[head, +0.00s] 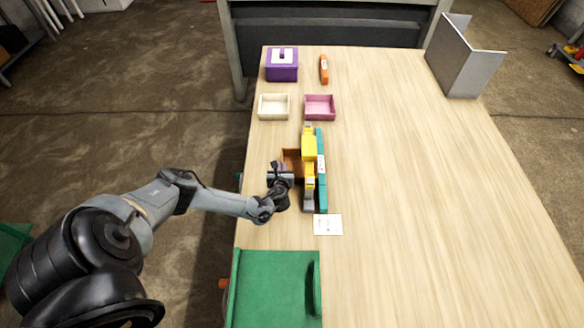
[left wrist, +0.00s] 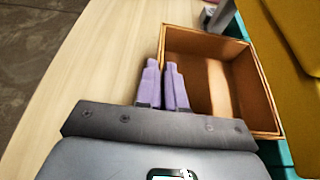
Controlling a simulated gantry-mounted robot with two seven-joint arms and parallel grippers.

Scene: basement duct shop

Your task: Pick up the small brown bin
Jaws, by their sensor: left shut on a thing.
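The small brown bin (head: 291,157) is open-topped and stands near the left side of the wooden table, partly hidden in the head view by my left gripper (head: 276,168) and arm. In the left wrist view the brown bin (left wrist: 243,85) shows its empty inside. The two purple fingertips of my left gripper (left wrist: 163,80) are close together on the bin's near left wall, one on each side, shut on it. I cannot tell whether the bin is clear of the table. My right gripper is not in view.
A yellow tool (head: 309,148) and a teal piece (head: 321,170) stand close on the bin's right. Cream (head: 274,117) and pink (head: 319,117) bins stand behind. A green box (head: 275,285) is in front, near a white card (head: 327,225). The table's right half is largely clear.

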